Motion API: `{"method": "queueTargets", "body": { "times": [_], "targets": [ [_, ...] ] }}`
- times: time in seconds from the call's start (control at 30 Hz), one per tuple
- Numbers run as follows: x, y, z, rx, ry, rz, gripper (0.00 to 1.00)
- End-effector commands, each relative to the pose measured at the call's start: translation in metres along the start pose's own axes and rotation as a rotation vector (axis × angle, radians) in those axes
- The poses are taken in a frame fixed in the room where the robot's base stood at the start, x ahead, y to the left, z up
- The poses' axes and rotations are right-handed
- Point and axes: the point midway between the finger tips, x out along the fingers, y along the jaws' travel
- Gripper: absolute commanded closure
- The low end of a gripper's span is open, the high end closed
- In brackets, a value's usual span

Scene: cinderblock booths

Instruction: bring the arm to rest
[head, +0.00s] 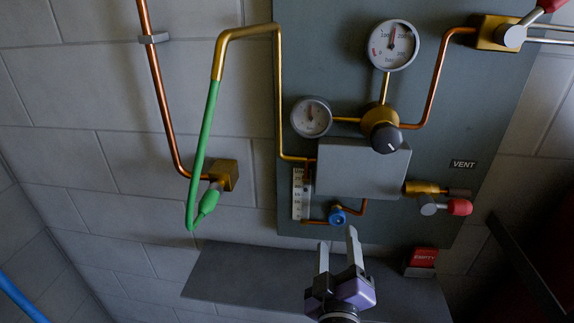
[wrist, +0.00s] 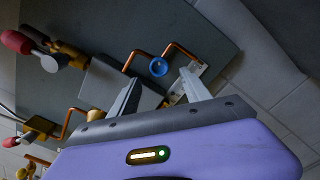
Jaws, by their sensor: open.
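My gripper (head: 337,250) is open and empty in the head view. Its two pale fingers point up, in front of the lower part of the grey panel (head: 465,110) and above the dark shelf (head: 230,278). In the wrist view my gripper (wrist: 160,92) shows its two fingers spread apart with nothing between them. Beyond them are the small blue knob (wrist: 158,67) and copper pipes. The blue knob (head: 337,215) also shows just above the fingertips in the head view.
The panel carries two gauges (head: 393,45) (head: 311,117), a black knob (head: 386,139), a grey box (head: 362,168) and a red-handled valve (head: 459,207). A green hose (head: 203,140) hangs at left. A red "EMPTY" tag (head: 424,257) is at the shelf's right. The lower left wall is clear.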

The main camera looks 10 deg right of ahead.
Motion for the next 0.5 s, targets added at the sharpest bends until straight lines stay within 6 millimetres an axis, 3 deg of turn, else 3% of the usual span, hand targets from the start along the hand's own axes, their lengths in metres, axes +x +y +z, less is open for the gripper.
{"method": "queueTargets", "body": {
  "times": [0.17,0.27,0.5],
  "targets": [
    [-0.002,-0.005,-0.025,0.046,0.094,-0.033,0.44],
    [-0.015,-0.012,-0.038,0.118,0.183,-0.093,0.44],
    [-0.071,-0.031,-0.018,0.285,0.279,-0.244,0.44]
  ]
}}
